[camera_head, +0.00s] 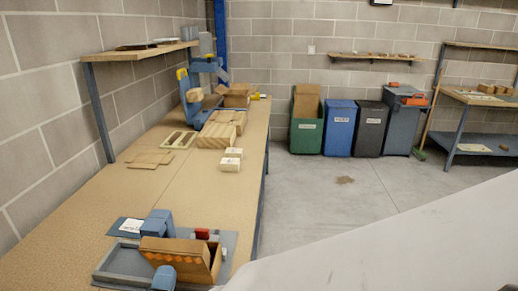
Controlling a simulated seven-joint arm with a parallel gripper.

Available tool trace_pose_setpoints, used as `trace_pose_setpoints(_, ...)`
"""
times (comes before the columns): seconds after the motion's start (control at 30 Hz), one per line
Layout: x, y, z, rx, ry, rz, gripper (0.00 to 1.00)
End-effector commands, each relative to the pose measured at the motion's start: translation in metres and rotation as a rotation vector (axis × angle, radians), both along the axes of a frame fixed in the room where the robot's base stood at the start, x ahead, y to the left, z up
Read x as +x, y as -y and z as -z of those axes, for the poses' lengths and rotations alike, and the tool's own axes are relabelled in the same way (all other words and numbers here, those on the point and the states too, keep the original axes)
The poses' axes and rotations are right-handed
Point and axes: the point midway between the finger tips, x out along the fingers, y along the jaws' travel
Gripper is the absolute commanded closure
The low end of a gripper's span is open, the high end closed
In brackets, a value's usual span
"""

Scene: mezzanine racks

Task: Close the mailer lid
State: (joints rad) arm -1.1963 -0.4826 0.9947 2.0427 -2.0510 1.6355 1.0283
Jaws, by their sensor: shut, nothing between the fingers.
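The brown cardboard mailer (196,251) sits at the front of the long workbench, in a grey fixture (121,262). A panel with an orange patterned band faces the camera, and a darker flap leans at its right. The mailer looks open, but I cannot tell its lid's exact angle. A blue block (157,222) stands behind the mailer and another blue block (164,278) in front of it. My gripper is not in view. A large pale shape, apparently my own arm, fills the lower right.
A red item (202,233) lies behind the mailer. Small white boxes (231,160), flat cardboard (150,159) and cartons (217,134) are farther back on the bench (110,205). Bins (340,127) line the back wall. A shelf (140,53) overhangs at left. The bench middle is clear.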

Motion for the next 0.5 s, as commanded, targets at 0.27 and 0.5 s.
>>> trace_pose_setpoints(0.27,0.019,0.001,-0.006,0.0,0.0,0.002,1.0)
trace_pose_setpoints(0.5,0.025,0.0,-0.008,0.0,-0.001,0.0,1.0)
